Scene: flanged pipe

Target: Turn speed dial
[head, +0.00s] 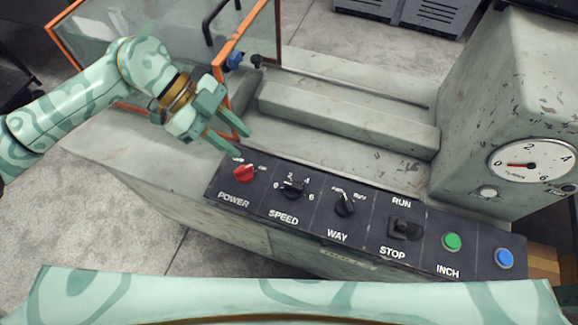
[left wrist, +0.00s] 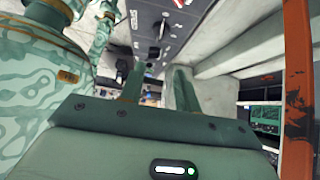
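The speed dial (head: 292,188) is a black knob on the dark control panel, ringed by numbers from 0 to 6, with SPEED printed below it. Its exact pointer setting is too small to tell. My left gripper (head: 243,141) is open and empty, up and to the left of the dial, near the red power knob (head: 244,172) and apart from the panel. In the left wrist view the two fingers (left wrist: 156,82) stand apart with nothing between them. A black knob, probably the speed dial (left wrist: 162,28), shows beyond them. My right gripper is not in view.
Right of the dial are the WAY knob (head: 344,204), the RUN/STOP switch (head: 405,229), a green button (head: 452,241) and a blue button (head: 504,258). An orange-framed clear guard (head: 228,75) stands behind my left gripper. A round gauge (head: 531,160) is at right.

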